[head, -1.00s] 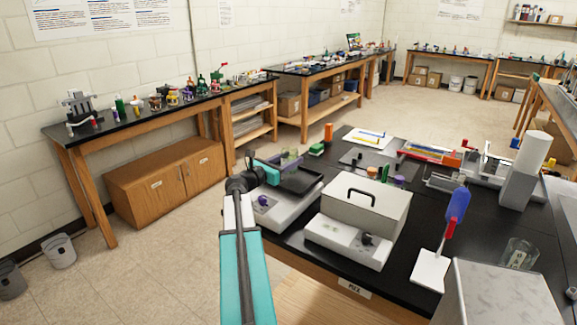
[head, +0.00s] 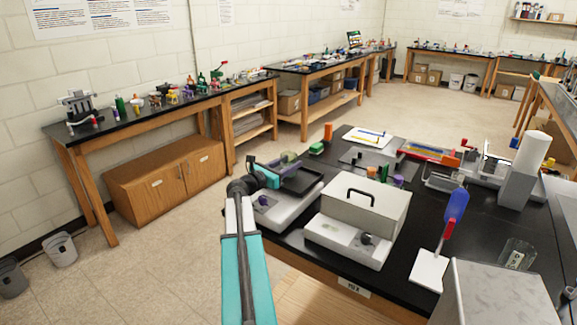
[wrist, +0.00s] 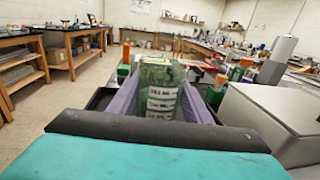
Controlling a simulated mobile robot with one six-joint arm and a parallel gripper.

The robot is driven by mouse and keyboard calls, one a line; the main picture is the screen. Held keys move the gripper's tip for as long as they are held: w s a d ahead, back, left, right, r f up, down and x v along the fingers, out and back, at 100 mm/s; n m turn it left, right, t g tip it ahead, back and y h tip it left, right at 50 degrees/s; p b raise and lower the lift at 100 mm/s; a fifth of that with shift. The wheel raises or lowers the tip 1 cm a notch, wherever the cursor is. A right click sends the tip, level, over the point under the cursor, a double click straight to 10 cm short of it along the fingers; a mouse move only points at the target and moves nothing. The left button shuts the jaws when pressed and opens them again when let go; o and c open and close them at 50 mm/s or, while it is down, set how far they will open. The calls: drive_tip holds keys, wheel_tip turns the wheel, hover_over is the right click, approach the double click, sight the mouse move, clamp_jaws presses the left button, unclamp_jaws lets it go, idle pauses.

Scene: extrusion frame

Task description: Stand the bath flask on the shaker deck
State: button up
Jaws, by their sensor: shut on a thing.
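The bath flask (wrist: 160,88) is a clear greenish vessel with white label marks. It stands between the two purple-grey fingers of my gripper (wrist: 158,102), which is shut on it. In the head view the flask (head: 289,158) and my gripper (head: 284,169) are over the far left part of the shaker deck (head: 303,180). The deck is a dark, rimmed tray on a pale base with a purple knob. The fingers and teal wrist hide part of the deck. I cannot tell whether the flask's bottom touches the deck.
A pale lidded box with a black handle (head: 362,193) stands close to the right of the shaker. Beyond the deck are an orange block (head: 328,131) and green pieces.

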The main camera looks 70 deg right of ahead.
drive_tip(key=shift+f, duration=0.5)
drive_tip(key=shift+f, duration=0.1)
drive_tip(key=o, duration=1.1)
drive_tip(key=b+v, duration=0.2)
drive_tip(key=v, duration=1)
